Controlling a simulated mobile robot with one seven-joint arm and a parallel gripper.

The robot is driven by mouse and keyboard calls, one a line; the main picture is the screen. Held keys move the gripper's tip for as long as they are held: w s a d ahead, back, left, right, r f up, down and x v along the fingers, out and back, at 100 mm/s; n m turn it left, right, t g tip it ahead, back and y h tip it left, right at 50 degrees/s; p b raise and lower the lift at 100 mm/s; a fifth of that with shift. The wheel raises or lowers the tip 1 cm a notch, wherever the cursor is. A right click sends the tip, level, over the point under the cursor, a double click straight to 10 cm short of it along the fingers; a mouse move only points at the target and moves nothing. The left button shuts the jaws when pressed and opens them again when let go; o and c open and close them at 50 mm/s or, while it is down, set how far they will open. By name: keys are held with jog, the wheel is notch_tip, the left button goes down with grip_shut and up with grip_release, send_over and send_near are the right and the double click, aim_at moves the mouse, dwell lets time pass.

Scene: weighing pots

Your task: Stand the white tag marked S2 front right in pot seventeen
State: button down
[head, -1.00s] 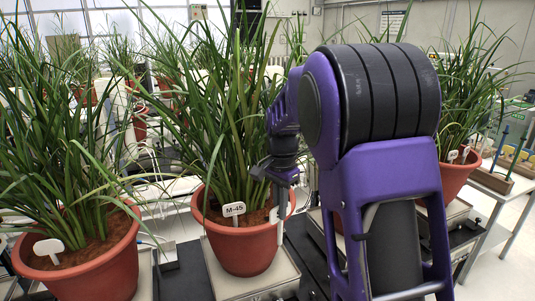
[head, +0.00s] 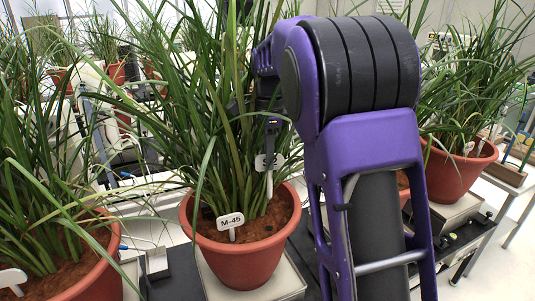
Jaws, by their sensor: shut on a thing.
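My gripper (head: 271,140) points down among the leaves at the right side of the middle pot (head: 236,258). It is shut on a white tag (head: 266,162), whose dark lettering is partly covered and too small to read surely. The tag is upright, with its stem hanging down over the pot's soil; whether the stem's tip touches the soil I cannot tell. A second white tag marked M-45 (head: 230,222) stands at the front of this pot. No pot number is readable, so I cannot tell which pot is seventeen.
A left pot (head: 95,262) holds a white tag (head: 12,280) at its front. A right pot (head: 455,176) with small tags stands on a scale beyond my arm. Tall grass leaves crowd around my gripper. A tray (head: 505,174) lies at far right.

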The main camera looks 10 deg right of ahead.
aim_at(269, 192)
jog(key=shift+s+f, duration=0.1)
jog(key=shift+f, duration=0.5)
jog(key=shift+r+p, duration=0.2)
jog(key=shift+p, duration=0.65)
jog(key=shift+f, duration=0.15)
notch_tip(269, 192, down, 8)
jog(key=b, duration=0.6)
jog(key=shift+r+b, duration=0.2)
jog(key=shift+b, duration=0.2)
jog(key=shift+f, duration=0.85)
jog(key=shift+f+b, duration=1.5)
jog(key=shift+f, duration=0.95)
jog(key=c, duration=0.9)
grip_release()
